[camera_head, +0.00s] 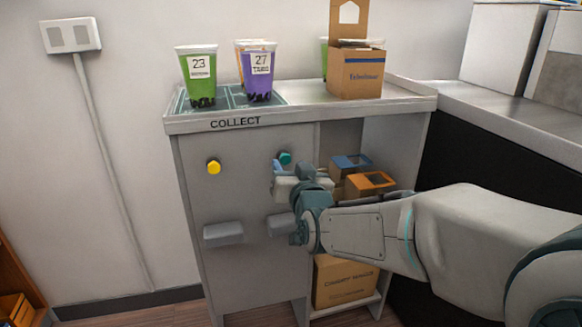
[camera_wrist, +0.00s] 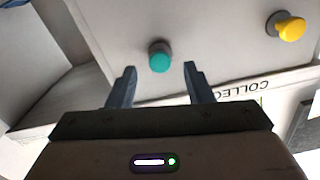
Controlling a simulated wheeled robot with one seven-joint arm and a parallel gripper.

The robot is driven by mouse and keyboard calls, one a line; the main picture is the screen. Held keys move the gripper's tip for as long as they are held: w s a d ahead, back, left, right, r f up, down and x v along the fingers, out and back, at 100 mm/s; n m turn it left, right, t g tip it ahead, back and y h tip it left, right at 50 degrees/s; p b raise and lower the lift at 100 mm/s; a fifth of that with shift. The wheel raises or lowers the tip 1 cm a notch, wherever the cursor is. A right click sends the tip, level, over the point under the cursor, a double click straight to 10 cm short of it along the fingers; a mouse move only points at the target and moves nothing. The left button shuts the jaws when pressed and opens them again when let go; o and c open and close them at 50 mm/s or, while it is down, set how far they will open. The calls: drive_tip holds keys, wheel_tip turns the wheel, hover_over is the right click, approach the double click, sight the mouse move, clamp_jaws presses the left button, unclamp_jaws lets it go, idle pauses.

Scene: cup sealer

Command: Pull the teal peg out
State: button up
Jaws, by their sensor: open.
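The teal peg (camera_head: 285,158) sticks out of the grey front panel of the cabinet, below the "COLLECT" label. In the wrist view the teal peg (camera_wrist: 160,57) shows its round end, with a grey collar behind it. My gripper (camera_head: 279,167) is in front of the panel, close to the peg and a little below it. In the wrist view my gripper (camera_wrist: 159,76) has its two fingers apart, empty. The peg appears between and just beyond the fingertips, with gaps on both sides. I cannot tell the exact depth left between fingertips and peg.
A yellow peg (camera_head: 213,167) sits left on the same panel, also in the wrist view (camera_wrist: 290,28). Two grey blocks (camera_head: 223,234) jut out lower down. Cups (camera_head: 201,80) and a cardboard carrier (camera_head: 355,72) stand on the counter. Boxes (camera_head: 369,184) fill shelves at right.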

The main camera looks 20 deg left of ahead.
drive_tip(key=shift+x, duration=1.1)
